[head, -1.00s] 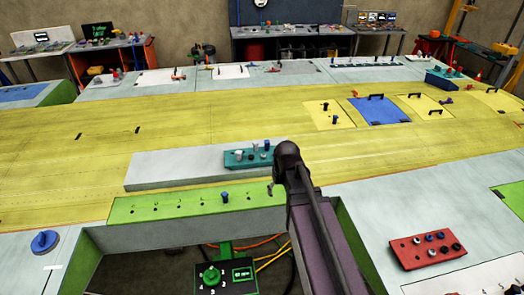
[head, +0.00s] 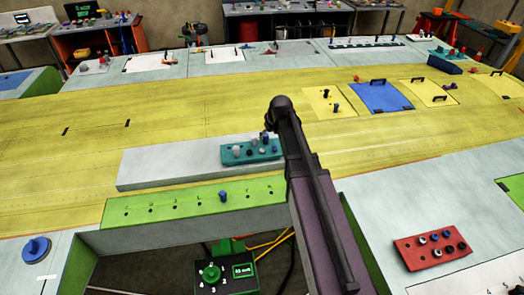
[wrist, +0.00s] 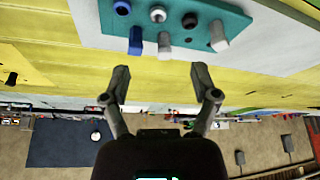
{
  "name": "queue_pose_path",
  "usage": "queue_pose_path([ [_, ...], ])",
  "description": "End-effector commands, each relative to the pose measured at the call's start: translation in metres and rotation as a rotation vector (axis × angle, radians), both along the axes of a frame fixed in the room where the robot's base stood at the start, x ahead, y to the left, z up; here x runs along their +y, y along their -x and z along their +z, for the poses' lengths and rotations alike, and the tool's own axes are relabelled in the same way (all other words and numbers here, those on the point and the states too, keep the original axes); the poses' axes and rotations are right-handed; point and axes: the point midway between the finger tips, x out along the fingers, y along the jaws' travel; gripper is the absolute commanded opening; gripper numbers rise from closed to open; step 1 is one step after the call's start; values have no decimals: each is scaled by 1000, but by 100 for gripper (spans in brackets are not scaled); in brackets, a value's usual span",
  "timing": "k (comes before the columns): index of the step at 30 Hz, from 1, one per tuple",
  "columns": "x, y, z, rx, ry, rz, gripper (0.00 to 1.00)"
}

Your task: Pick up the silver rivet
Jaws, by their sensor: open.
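A teal block (head: 262,157) with several rivets stands on the pale raised slab in the head view. It fills the top of the wrist view (wrist: 240,22), above my fingertips. Silver-grey rivets stand in it: one (wrist: 164,46) beside a blue rivet (wrist: 135,40), and a paler one (wrist: 218,38) at the right end. I cannot tell which is the task's silver rivet. My gripper (wrist: 161,78) is open, with nothing between its fingers, and is apart from the rivets. In the head view my arm hides my gripper.
A green strip (head: 180,203) with a row of holes and one blue rivet (head: 222,196) lies in front of the slab (head: 150,172). A red block (head: 405,254) with several rivets stands at the right. The yellow wing skin (head: 60,170) is mostly clear at the left.

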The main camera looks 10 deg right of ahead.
Motion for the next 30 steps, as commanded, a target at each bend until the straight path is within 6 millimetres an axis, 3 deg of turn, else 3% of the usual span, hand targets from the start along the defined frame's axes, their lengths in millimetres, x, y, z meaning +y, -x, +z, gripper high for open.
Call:
queue_pose_path([
  [11,0,-3,-10,1,0,-2,78],
  [30,6,-23,-60,1,0,-2,78],
])
